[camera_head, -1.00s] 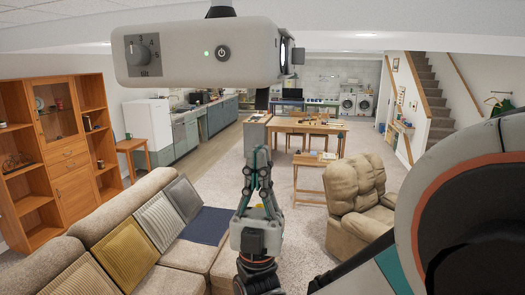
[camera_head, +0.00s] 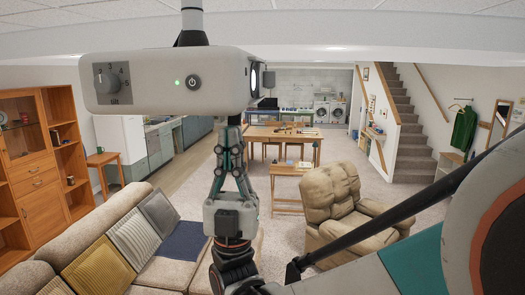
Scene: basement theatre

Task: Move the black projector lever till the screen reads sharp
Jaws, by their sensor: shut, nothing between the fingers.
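The pale grey projector (camera_head: 165,75) hangs from the ceiling at the upper left, with a dial, a green light and a power button on its near side. Its lens faces right. The black lever (camera_head: 234,119) hangs under the projector near the lens end, and only a small dark part shows above my gripper. My gripper (camera_head: 229,128) is upright and shut with nothing in it, its tips just below the projector at the lever. I cannot tell whether they touch the lever. The screen is not in view.
A sofa (camera_head: 180,272) with cushions is at the lower left, and a beige armchair (camera_head: 335,205) stands right of centre. A wooden table (camera_head: 285,132) is farther back. Stairs (camera_head: 405,120) rise at the right.

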